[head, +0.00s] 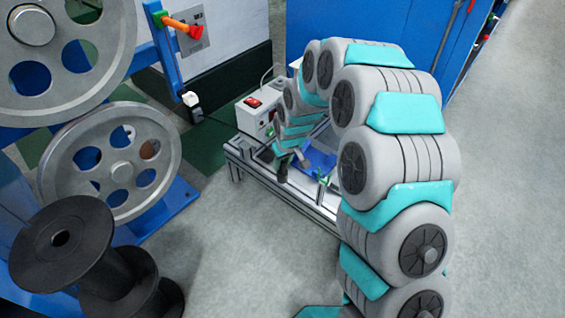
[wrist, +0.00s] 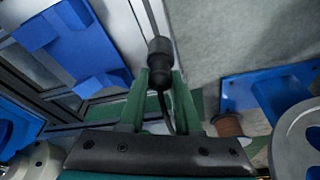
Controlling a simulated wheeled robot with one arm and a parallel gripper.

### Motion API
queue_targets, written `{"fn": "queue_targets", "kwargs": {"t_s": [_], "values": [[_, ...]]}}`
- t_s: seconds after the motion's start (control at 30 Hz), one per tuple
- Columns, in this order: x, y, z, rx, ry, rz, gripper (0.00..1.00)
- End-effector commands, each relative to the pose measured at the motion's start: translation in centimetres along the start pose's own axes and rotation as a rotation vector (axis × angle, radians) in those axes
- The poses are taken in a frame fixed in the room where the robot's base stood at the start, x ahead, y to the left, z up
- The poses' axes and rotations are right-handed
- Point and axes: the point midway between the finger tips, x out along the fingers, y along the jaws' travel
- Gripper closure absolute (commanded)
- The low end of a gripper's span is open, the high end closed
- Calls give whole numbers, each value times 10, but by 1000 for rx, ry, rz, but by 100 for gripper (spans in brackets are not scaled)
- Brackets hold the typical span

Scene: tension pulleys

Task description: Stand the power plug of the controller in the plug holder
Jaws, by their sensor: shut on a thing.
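In the wrist view my gripper (wrist: 157,84) has its green fingers shut on the black power plug (wrist: 160,60). The plug's rounded end sticks out past the fingertips, and its dark cable runs back between the fingers. A blue holder piece (wrist: 72,38) on the metal frame lies to the left of the plug, apart from it. In the head view a blue piece (head: 318,160) shows on the frame beside my arm, partly covered. The controller (head: 256,108) is a pale box with a red switch at the frame's far end.
The aluminium frame (head: 236,158) stands low on the grey floor. Large grey pulley wheels (head: 110,160) and a black spool (head: 65,245) stand at the left. An orange-red switch (head: 194,31) is on the wall panel. Open floor lies at right.

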Motion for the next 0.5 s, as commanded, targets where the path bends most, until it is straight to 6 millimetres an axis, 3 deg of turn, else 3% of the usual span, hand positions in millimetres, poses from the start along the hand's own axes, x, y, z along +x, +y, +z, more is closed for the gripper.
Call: {"fn": "queue_targets", "kwargs": {"t_s": [0.4,0.43,0.5], "values": [[1,0,0,0,0,0,100],[1,0,0,0,0,0,64],[1,0,0,0,0,0,56]]}}
